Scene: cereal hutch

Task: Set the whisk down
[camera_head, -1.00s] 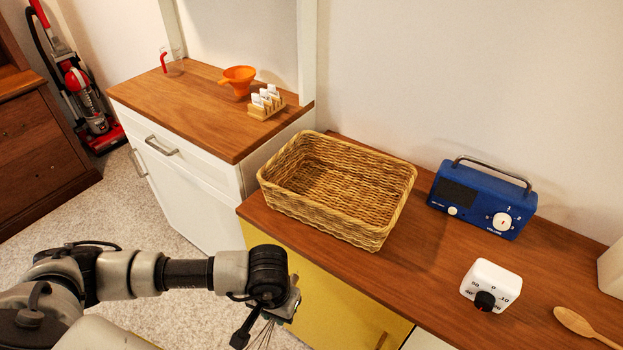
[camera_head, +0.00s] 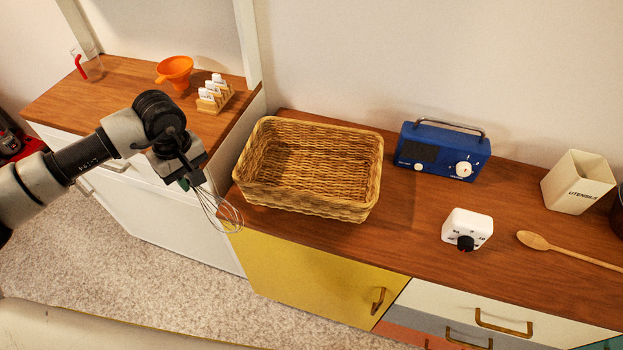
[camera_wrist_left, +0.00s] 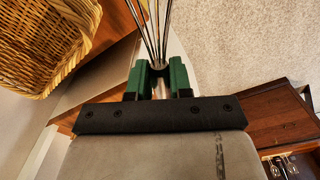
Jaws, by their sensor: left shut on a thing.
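A wire whisk (camera_head: 217,208) hangs from my left gripper (camera_head: 190,180), its loops pointing down and to the right. In the head view it is in front of the left end of the yellow-fronted cabinet, just left of the wicker basket. In the left wrist view, the green fingers of my left gripper (camera_wrist_left: 158,80) are shut on the whisk, and its wires (camera_wrist_left: 157,35) run out of the top of the picture. The whisk's handle is mostly hidden by the gripper. My right gripper is not in view.
An empty wicker basket (camera_head: 312,208) stands on the wooden counter (camera_head: 400,215). To its right are a blue radio (camera_head: 443,152), a white timer (camera_head: 467,226), a wooden spoon (camera_head: 570,249) and a utensil holder (camera_head: 577,182). An orange funnel (camera_head: 176,70) and a rack (camera_head: 214,95) stand on the left cabinet.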

